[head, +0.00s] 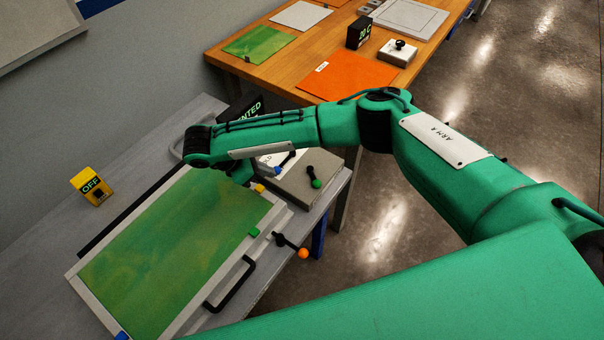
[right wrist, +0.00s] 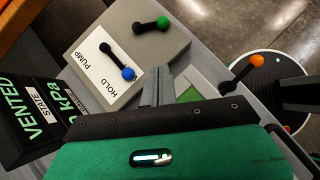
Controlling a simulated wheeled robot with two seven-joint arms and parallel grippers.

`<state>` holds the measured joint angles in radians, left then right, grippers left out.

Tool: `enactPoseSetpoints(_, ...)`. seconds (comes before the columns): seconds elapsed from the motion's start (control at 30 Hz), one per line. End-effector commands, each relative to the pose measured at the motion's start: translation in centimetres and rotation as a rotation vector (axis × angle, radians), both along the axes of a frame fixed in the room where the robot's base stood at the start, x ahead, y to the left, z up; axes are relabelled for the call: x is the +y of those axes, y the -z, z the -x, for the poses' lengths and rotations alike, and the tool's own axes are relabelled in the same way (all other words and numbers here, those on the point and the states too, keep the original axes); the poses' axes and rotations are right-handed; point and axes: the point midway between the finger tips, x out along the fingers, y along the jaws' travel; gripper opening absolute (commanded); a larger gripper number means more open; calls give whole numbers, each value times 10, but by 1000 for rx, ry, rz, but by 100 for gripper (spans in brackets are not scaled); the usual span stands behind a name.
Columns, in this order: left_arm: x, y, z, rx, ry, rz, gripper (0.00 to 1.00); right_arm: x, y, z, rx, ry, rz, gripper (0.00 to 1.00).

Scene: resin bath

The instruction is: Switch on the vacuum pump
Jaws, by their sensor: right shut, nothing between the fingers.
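A small yellow box (head: 91,187) with a black switch and a display reading OFF stands at the left on the grey bench. It is not in the right wrist view. A grey valve box (right wrist: 130,50) has a white label reading PUMP and HOLD, a blue-knobbed lever (right wrist: 118,62) and a green-knobbed lever (right wrist: 150,24). My right gripper (right wrist: 158,88) is shut and empty, close beside the grey box. In the head view my right forearm reaches over the bench, partly hiding that box, and the hand is mostly hidden. My left gripper is out of view.
A framed green panel (head: 86,289) with a black handle (head: 232,285) covers much of the bench. An orange-knobbed lever (head: 292,246) stands at its right edge. A black display (right wrist: 34,118) reads VENTED. A wooden table (head: 310,48) stands behind.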

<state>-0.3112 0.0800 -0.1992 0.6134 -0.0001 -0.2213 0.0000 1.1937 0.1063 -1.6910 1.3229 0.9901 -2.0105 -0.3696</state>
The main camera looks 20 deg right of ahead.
Motion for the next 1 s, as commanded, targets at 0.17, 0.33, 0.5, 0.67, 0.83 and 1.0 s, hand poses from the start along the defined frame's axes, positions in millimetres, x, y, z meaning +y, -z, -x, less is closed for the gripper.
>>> enactPoseSetpoints(0.17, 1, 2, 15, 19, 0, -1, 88, -8, 10, 0, 3, 3, -1, 0)
enactPoseSetpoints(0.33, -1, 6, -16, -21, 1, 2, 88, -28, 35, 0, 5, 4, -1, 0)
enactPoseSetpoints(0.5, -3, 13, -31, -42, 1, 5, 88, -52, 64, -1, 5, 4, -1, 0)
enactPoseSetpoints(0.67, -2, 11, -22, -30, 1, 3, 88, -76, 74, -5, -1, 3, 1, 0)
enactPoseSetpoints(0.83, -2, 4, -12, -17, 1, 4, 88, -97, 79, -5, 0, 1, 1, 0)
enactPoseSetpoints(1.0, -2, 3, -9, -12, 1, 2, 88, -104, 83, -5, 0, 0, -1, 0)
